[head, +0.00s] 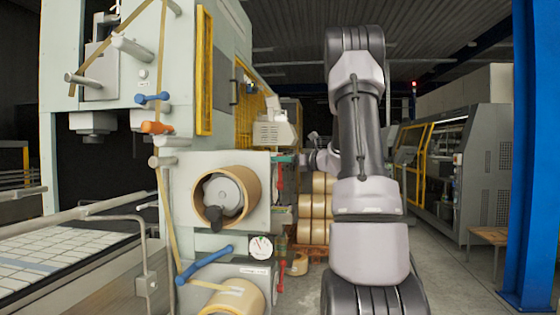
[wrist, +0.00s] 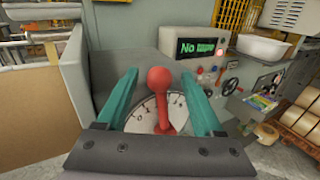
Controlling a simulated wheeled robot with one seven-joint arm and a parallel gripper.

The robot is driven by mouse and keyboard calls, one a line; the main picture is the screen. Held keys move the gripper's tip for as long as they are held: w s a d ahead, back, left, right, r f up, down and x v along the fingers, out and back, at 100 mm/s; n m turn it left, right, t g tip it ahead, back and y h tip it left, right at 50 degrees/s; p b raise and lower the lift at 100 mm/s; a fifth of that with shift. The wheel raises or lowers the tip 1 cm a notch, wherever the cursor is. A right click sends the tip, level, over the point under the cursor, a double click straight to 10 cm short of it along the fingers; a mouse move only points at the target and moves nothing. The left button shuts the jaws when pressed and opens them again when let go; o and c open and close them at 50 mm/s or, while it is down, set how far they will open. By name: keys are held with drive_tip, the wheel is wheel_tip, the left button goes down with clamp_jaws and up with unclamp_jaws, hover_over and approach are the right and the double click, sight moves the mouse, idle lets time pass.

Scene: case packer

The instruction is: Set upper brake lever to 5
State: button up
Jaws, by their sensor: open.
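In the wrist view a red lever (wrist: 163,112) with a round knob rises from a pale round dial (wrist: 143,124) with dark digits. Some of the digits are hidden or too small to read, and I cannot tell the lever's setting. My gripper (wrist: 162,82) is open, its two teal fingers on either side of the lever, with gaps between them and the knob. In the head view my arm reaches to the machine's right side, where small red parts show; I cannot tell which is this lever.
A white tray (wrist: 261,47) is at the upper right. In the head view the machine carries a tape roll (head: 255,190), blue levers (head: 205,263) and a gauge (head: 261,247).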

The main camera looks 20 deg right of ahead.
drive_tip(key=shift+w+a, duration=0.2)
drive_tip(key=shift+w, duration=0.2)
clamp_jaws()
idle(1.2)
